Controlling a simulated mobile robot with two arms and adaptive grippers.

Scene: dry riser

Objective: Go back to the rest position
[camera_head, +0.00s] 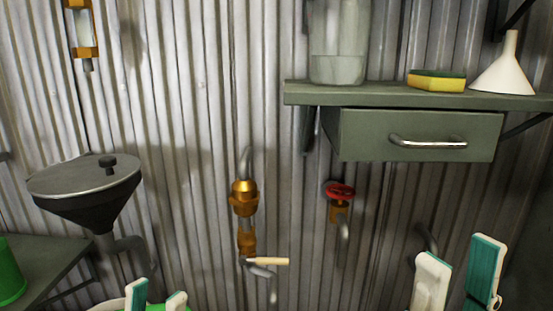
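My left gripper (157,291) is at the bottom edge, left of centre. Its two teal-and-white fingertips stand apart with nothing seen between the tips. My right gripper (459,262) is at the bottom right, its teal-and-white fingers spread wide with bare wall seen between them. Both grippers are in front of the corrugated wall, and their lower parts are cut off by the frame.
A shelf (300,94) with a drawer (372,133) holds a glass jar (338,45), a sponge (436,83) and a white funnel (505,72). On the wall are a brass pipe fitting (243,198) and a red valve (340,190). A dark hopper (86,194) stands left, near a green container (10,275).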

